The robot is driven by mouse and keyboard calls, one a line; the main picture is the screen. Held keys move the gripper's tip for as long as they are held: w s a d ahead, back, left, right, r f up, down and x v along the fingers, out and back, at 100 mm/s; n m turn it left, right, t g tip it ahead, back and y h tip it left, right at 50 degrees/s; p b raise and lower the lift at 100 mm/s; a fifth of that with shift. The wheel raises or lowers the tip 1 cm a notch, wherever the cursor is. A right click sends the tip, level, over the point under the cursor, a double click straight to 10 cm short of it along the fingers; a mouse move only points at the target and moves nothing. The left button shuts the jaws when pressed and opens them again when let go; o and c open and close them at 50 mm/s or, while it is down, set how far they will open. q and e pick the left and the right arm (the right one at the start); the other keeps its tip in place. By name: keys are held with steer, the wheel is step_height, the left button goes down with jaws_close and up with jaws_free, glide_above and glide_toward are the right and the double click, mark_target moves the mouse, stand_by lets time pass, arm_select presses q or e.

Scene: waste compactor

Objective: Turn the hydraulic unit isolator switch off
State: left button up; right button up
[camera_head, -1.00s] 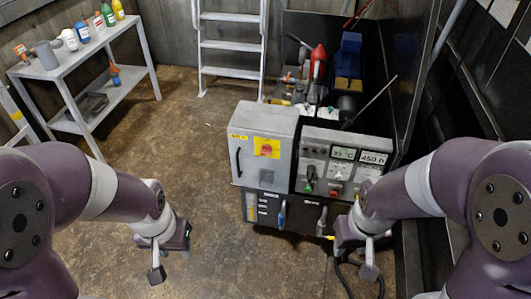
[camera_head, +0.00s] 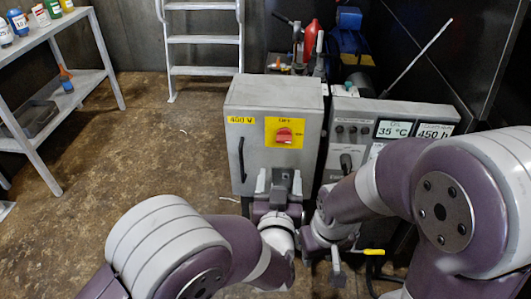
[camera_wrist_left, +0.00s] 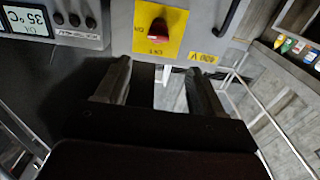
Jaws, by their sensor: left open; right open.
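The isolator switch is a red rotary knob (camera_head: 284,135) on a yellow plate (camera_head: 270,132) on the front of a grey cabinet (camera_head: 240,160). Its label is too small to read surely. My left gripper (camera_head: 279,182) is open and empty, in front of the cabinet and below the knob, apart from it. In the left wrist view, the red knob (camera_wrist_left: 158,31) shows beyond the gap between the open fingers (camera_wrist_left: 157,75), with the yellow plate (camera_wrist_left: 176,40) around it. My right gripper (camera_head: 324,262) is open, low in front of the control panel, partly hidden by its arm.
A black door handle (camera_head: 241,158) is on the cabinet's left side. The control panel (camera_head: 366,108) with displays stands to its right, partly behind my right arm. A shelf (camera_head: 85,80) with bottles is at left and a ladder (camera_head: 205,42) behind.

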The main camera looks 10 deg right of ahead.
mark_target(284, 140)
arm_select(q)
steer(key=b+x, duration=0.2)
steer(key=x, duration=0.8)
steer(key=shift+w+d, duration=0.25)
steer(key=shift+w, duration=0.1)
steer(key=shift+w+d+r, duration=0.15)
steer(key=shift+w+r, duration=0.05)
steer(key=shift+w, duration=0.3)
steer(key=c, duration=1.1)
